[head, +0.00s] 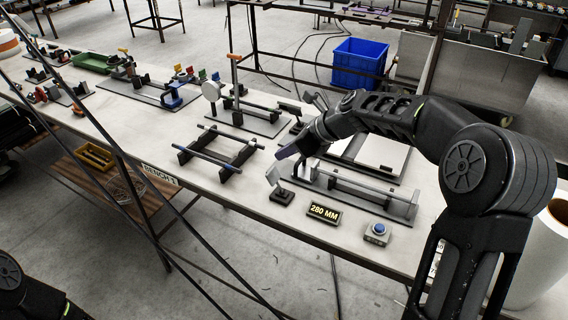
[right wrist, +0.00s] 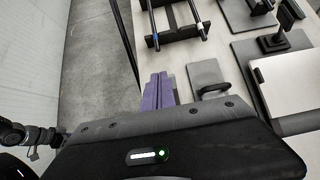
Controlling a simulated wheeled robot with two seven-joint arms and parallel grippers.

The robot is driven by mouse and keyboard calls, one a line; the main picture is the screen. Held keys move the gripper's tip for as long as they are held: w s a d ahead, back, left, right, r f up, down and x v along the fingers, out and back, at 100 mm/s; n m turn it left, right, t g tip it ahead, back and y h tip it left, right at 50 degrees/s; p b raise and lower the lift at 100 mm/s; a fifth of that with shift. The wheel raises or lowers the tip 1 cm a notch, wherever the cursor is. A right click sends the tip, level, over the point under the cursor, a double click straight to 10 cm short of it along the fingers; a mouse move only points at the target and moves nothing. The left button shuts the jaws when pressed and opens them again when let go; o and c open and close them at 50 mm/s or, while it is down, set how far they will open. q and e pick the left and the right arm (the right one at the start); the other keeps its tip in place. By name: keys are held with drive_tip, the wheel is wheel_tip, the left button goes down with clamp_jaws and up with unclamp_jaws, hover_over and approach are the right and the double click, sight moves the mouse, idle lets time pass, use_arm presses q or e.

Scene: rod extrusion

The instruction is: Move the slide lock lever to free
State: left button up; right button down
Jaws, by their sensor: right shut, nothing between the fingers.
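My right gripper (head: 284,152) is shut and empty, above the left end of a grey fixture with a long rail (head: 352,190). Its purple fingers (right wrist: 158,92) also show shut in the right wrist view. I cannot make out the slide lock lever for certain; the gripper and arm cover part of the fixture's left end. In the right wrist view a dark loop-shaped piece (right wrist: 213,89) stands on a grey plate (right wrist: 205,72), right of the fingers and apart from them in the picture. My left gripper is not in view.
A small tilted plate on a black base (head: 282,196) stands in front of the fixture. A "280 MM" display (head: 323,213) and a blue-button box (head: 377,233) are near the front edge. A black frame with two rods (head: 218,152) lies left. Bench space (head: 232,192) before it is clear.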

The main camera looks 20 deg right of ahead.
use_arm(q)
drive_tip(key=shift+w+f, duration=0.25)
use_arm(e)
drive_tip(key=r, duration=0.1)
drive_tip(key=w+r, duration=0.1)
drive_tip(key=r, duration=0.1)
drive_tip(key=w+a+r, duration=0.1)
drive_tip(key=r, duration=0.1)
drive_tip(key=shift+a+r, duration=0.1)
drive_tip(key=shift+r, duration=0.15)
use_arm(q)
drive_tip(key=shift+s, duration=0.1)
use_arm(e)
drive_tip(key=shift+s, duration=0.1)
